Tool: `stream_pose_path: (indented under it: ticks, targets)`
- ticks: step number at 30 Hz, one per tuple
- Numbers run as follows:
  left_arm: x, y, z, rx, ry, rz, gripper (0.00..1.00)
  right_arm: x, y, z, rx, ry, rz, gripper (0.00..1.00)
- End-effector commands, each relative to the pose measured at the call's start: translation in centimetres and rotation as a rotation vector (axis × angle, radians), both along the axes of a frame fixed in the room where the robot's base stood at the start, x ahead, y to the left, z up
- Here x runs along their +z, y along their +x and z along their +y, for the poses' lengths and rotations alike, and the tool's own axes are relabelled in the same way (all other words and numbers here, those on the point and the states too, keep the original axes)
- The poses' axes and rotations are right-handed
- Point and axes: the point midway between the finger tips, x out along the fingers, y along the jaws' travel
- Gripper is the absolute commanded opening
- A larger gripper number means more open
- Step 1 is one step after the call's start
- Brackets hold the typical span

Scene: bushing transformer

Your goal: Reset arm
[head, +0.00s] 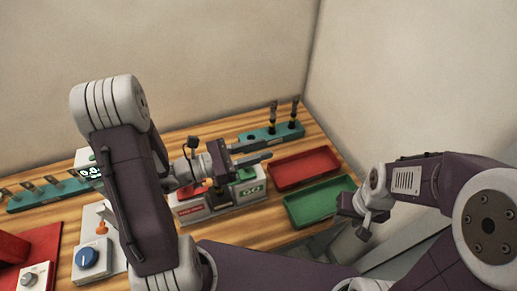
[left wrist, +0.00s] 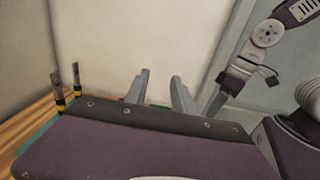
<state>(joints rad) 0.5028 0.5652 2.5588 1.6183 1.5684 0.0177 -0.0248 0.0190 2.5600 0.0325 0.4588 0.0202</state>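My left gripper (head: 262,152) is raised above the middle of the workbench in the head view, its two fingers pointing right. The fingers are apart with nothing between them; the left wrist view also shows the two spread fingers (left wrist: 158,90). My right gripper (head: 362,217) hangs at the right, beside the green tray, pointing down and left. Its fingers are not clear enough to tell open from shut. My right arm also shows in the left wrist view (left wrist: 245,65).
A red tray (head: 304,167) and a green tray (head: 318,203) lie at the bench's right. A teal rack (head: 262,137) holds upright dark tools behind them. A grey device (head: 222,200) stands under my left gripper. A blue-knob box (head: 90,258) and a red bin (head: 12,247) are at left.

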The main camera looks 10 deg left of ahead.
Motion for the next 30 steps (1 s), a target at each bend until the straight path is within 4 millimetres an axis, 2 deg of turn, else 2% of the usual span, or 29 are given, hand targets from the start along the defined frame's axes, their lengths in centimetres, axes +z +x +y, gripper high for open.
stream_pose_path:
  ticks: [14, 17, 20, 22, 23, 24, 25, 27, 29, 30]
  targets:
    - [0.0, 0.0, 0.0, -0.001, 0.001, 0.001, 0.31, 0.0, 0.0, 0.0, 0.000, 0.000, 0.000, 0.36]
    - [-0.9, -1.3, -1.2, -0.072, 0.042, 0.000, 0.31, -0.5, 0.0, 0.0, 0.000, 0.000, 0.000, 0.36]
    - [-4.2, -5.9, -4.0, -0.310, 0.204, -0.009, 0.31, -1.7, 0.0, 0.0, 0.000, 0.000, 0.000, 0.36]
    - [-8.3, -10.9, -5.0, -0.561, 0.408, -0.049, 0.31, -2.9, 0.0, 0.0, 0.000, 0.000, 0.000, 0.36]
    - [-10.2, -13.0, -4.6, -0.677, 0.515, -0.081, 0.31, -3.5, 0.0, 0.0, 0.000, 0.000, 0.000, 0.36]
    - [-12.9, -15.3, -3.3, -0.829, 0.669, -0.139, 0.31, -4.2, 0.0, 0.0, 0.000, 0.000, 0.000, 0.36]
    - [-14.9, -16.5, -1.8, -0.942, 0.793, -0.198, 0.31, -4.8, 0.0, 0.0, 0.000, 0.000, 0.000, 0.36]
    - [-18.3, -17.1, 2.2, -1.162, 1.072, -0.362, 0.31, -5.8, 0.0, 0.0, 0.000, 0.000, 0.000, 0.36]
    - [-19.9, -15.7, 5.2, -1.297, 1.278, -0.518, 0.31, -6.5, 0.0, 0.0, 0.000, 0.000, 0.000, 0.36]
    - [-20.3, -14.4, 6.7, -1.364, 1.391, -0.619, 0.31, -6.8, 0.0, 0.0, 0.000, 0.000, 0.000, 0.36]
